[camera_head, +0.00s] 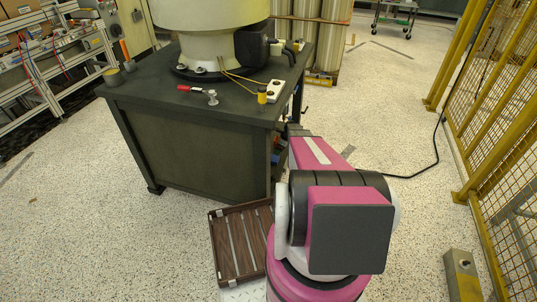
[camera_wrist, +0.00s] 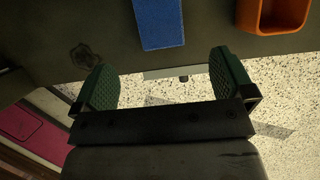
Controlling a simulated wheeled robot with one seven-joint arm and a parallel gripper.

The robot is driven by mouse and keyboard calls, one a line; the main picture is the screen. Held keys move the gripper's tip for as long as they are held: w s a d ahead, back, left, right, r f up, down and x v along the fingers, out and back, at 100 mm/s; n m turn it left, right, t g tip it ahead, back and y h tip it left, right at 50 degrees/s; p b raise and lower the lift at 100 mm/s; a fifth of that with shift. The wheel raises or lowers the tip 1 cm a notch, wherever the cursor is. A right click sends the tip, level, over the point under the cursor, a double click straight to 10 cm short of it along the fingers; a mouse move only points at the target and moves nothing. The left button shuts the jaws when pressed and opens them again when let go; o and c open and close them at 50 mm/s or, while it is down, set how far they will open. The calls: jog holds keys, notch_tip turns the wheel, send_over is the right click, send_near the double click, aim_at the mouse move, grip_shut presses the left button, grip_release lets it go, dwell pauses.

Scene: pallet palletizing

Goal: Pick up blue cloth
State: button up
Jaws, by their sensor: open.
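The blue cloth (camera_wrist: 159,22) shows in the wrist view as a flat blue rectangle at the top middle, on a dark surface. Its upper end is cut off by the picture edge. My gripper (camera_wrist: 165,82) is open, with its green ribbed finger pads wide apart and nothing between them. The cloth lies ahead of the fingertips, roughly centred between them, and is not touched. In the head view my pink and black arm hides the gripper, and I cannot make out the cloth there.
An orange bin (camera_wrist: 275,14) sits right of the cloth. A dark workbench (camera_head: 145,88) carries a white machine base (camera_head: 205,50) and small tools. A brown slatted tray (camera_head: 229,250) is beside my arm. A yellow mesh fence (camera_head: 480,110) stands right; a black cable (camera_head: 415,172) crosses open floor.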

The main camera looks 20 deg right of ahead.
aim_at(272, 158)
jog(key=x, duration=0.5)
jog(key=shift+w, duration=0.15)
jog(key=shift+x, duration=2.95)
jog(key=shift+a, duration=0.15)
jog(key=shift+c, duration=0.3)
jog(key=shift+s, duration=0.2)
jog(key=c, duration=0.9)
